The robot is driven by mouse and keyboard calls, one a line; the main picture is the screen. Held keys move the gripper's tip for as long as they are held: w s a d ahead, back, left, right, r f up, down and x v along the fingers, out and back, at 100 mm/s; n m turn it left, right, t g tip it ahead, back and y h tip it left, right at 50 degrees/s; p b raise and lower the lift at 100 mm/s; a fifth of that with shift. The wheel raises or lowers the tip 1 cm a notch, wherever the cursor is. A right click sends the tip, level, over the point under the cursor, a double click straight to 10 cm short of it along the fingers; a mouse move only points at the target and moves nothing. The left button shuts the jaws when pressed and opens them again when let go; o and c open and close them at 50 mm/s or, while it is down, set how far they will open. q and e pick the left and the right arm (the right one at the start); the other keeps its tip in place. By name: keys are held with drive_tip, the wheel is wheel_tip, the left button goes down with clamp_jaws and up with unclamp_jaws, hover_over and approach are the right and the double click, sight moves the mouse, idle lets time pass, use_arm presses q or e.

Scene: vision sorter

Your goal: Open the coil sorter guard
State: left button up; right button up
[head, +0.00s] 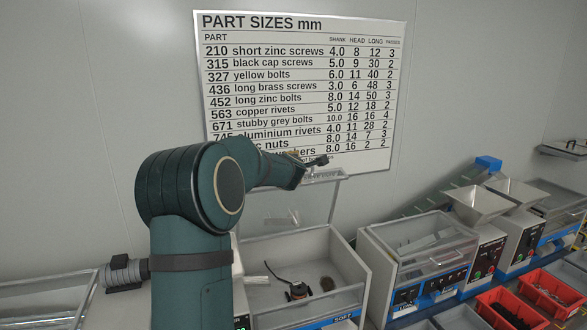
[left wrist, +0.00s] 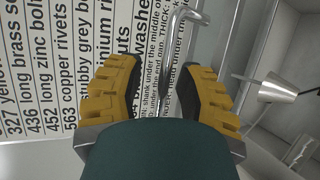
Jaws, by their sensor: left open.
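A clear guard panel (head: 318,205) stands raised, nearly upright, at the back of an open grey bin (head: 352,262) with a blue label on its front edge; the label is too small to read surely. Inside the bin are a small black and orange part and a dark brown patch. My left gripper (head: 308,161) is at the guard's top edge, its arm covering part of the view. In the left wrist view its yellow-padded fingers (left wrist: 160,75) are apart, with a bent metal bar (left wrist: 176,40) showing between them; contact cannot be told. My right gripper is not in view.
A second machine with a lowered clear cover (head: 425,243) stands to the right. Beyond it are hoppers (head: 476,203), a green conveyor (head: 440,204) and red bins (head: 506,308). A part-sizes sign (head: 300,80) hangs on the wall close behind the gripper.

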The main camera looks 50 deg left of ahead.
use_arm(q)
drive_tip(key=v, duration=1.2)
drive_tip(key=w+d+f+m+h+b, duration=0.1)
drive_tip(key=w+d+f+m+h, duration=0.25)
drive_tip(key=f, duration=0.55)
drive_tip(key=w+d+f+m+h+b, duration=0.1)
drive_tip(key=w+d+f+m+b, duration=0.2)
drive_tip(key=d+f, duration=0.5)
drive_tip(key=d+f+m+g+h+b, duration=0.15)
drive_tip(key=d+f+m, duration=0.35)
drive_tip(key=f, duration=0.5)
drive_tip(key=d+f+m+g+h, duration=0.1)
drive_tip(key=d+f+m+h, duration=0.15)
drive_tip(key=d+f, duration=0.65)
drive_tip(key=s+d+f+m+g+h+b, duration=0.4)
drive_tip(key=s+d+f+m, duration=0.8)
drive_tip(key=s+d+f, duration=0.7)
wheel_tip(320, 180, down, 3)
drive_tip(key=shift+s+d+f+g+h, duration=0.2)
drive_tip(key=shift+s+d+g+h, duration=0.2)
drive_tip(key=shift+d+g+h, duration=0.45)
drive_tip(key=shift+a, duration=0.2)
